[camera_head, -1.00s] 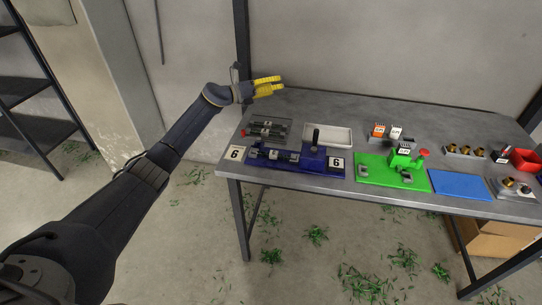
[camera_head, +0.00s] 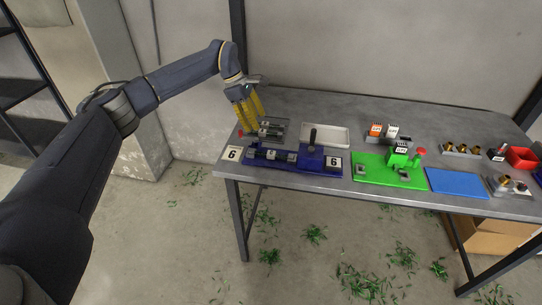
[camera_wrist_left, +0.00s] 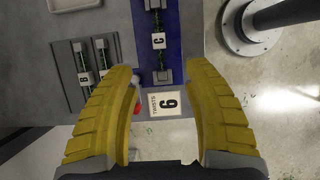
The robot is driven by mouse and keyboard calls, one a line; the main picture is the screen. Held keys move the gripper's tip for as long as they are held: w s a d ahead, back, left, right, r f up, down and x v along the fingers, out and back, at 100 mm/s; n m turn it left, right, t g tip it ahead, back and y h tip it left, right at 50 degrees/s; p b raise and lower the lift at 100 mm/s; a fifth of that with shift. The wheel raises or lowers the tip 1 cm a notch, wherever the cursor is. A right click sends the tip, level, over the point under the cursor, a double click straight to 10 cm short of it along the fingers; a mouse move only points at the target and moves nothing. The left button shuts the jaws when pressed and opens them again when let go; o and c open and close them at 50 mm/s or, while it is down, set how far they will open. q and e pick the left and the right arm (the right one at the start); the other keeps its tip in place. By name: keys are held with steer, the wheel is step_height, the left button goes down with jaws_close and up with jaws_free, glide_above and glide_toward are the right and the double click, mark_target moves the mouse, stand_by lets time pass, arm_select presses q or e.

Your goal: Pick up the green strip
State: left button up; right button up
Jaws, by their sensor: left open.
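My left gripper (camera_head: 254,124) has yellow fingers, open and pointing down over the left end of the table; nothing is seen between them. It also shows in the left wrist view (camera_wrist_left: 161,74). Below it in the head view is a grey tray (camera_head: 283,141) with dark rod-like pieces (camera_head: 268,131). In the left wrist view, thin green strips (camera_wrist_left: 82,52) lie in the tray beside a label B. Another green strip (camera_wrist_left: 157,22) lies along the blue fixture by a label C. My right gripper is not in view.
A blue fixture (camera_head: 305,161) with a black handle and cards marked 6 stands at the table's front edge. Green scraps litter the floor.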

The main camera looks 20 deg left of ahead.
mark_target(272, 153)
arm_select(q)
steer(key=x, duration=1.5)
steer(key=shift+w+d+f, duration=0.1)
steer(key=shift+d+f, duration=0.1)
steer(key=shift+f, duration=0.15)
jaws_close()
